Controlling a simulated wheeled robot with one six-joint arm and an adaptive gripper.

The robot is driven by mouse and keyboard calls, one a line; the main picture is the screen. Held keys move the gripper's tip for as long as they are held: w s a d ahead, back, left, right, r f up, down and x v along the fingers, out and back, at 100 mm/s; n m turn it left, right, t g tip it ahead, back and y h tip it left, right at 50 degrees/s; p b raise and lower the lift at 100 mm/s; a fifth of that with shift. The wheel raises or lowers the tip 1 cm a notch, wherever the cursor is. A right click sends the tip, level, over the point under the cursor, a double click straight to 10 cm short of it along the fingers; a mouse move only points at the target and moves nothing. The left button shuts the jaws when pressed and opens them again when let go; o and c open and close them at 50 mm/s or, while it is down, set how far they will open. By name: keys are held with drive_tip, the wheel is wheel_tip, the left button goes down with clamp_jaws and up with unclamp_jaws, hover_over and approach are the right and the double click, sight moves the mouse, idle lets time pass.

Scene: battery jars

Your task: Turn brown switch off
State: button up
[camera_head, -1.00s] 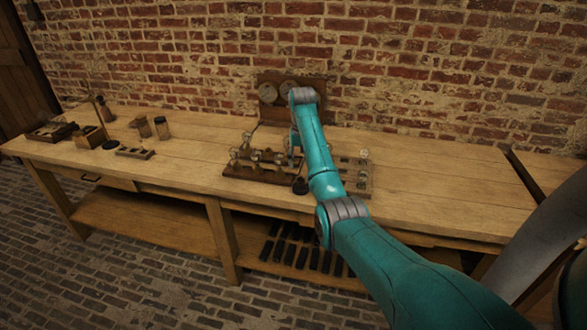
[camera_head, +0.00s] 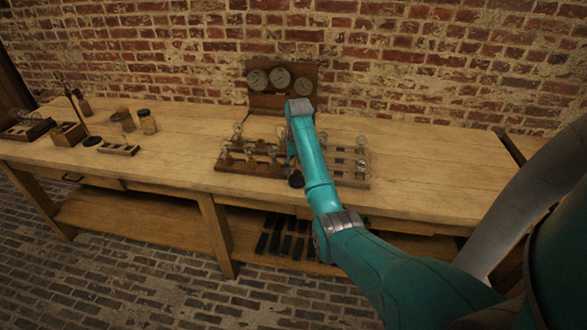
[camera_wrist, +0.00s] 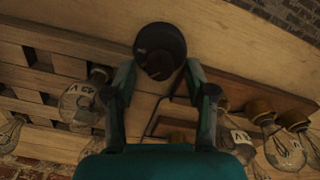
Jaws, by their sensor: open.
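A brown board (camera_head: 236,165) with glass bulbs and small knob-like posts lies near the bench's front edge. Part of it shows at right in the wrist view (camera_wrist: 236,88). A dark round knob-like piece (camera_wrist: 160,50) stands at its end; in the head view it sits beside my arm (camera_head: 296,180). My gripper (camera_wrist: 160,72) is open and empty, its fingertips on either side of this dark piece in the wrist view. I cannot tell whether they touch it. In the head view my arm hides the gripper. No part is clearly identifiable as the brown switch.
A pale slotted rack with bulbs (camera_head: 350,184) lies right of my arm. A wooden panel with three dials (camera_head: 279,78) stands behind. Jars (camera_head: 147,122) and small boxes (camera_head: 68,134) stand at left. The bench (camera_head: 440,165) is clear at right.

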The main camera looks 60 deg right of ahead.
drive_tip(key=shift+f, duration=0.35)
clamp_jaws()
drive_tip(key=shift+n, duration=0.3)
drive_tip(key=n, duration=0.4)
drive_tip(key=shift+a+n, duration=0.1)
drive_tip(key=shift+n, duration=2.1)
